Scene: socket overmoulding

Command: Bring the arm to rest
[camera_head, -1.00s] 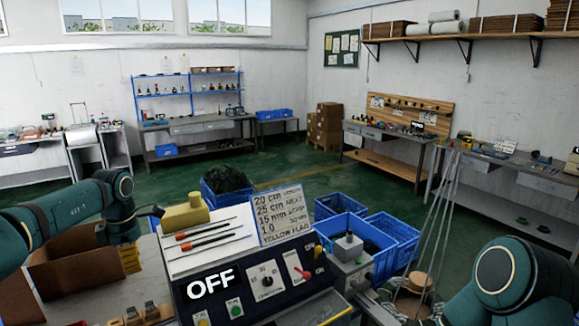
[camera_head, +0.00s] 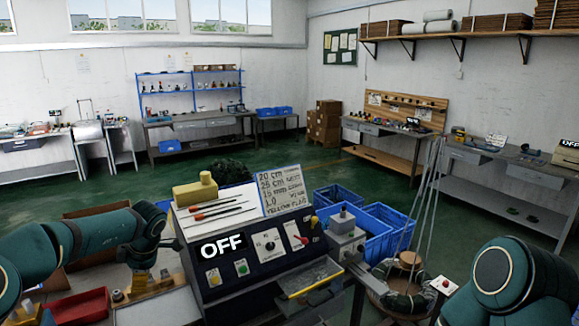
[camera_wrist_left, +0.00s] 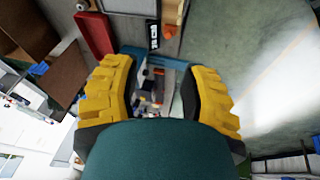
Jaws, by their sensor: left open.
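My left arm (camera_head: 75,245) comes in from the left, bent, over the left part of the work area.
The machine shows OFF and carries a sign (camera_head: 284,190) and a yellow block (camera_head: 195,191). A red tray (camera_head: 80,308) lies at the lower left, near a brown box (camera_head: 95,208). Blue crates (camera_head: 385,225) stand behind a coil stand (camera_head: 405,290). Green floor (camera_head: 60,195) is open behind.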

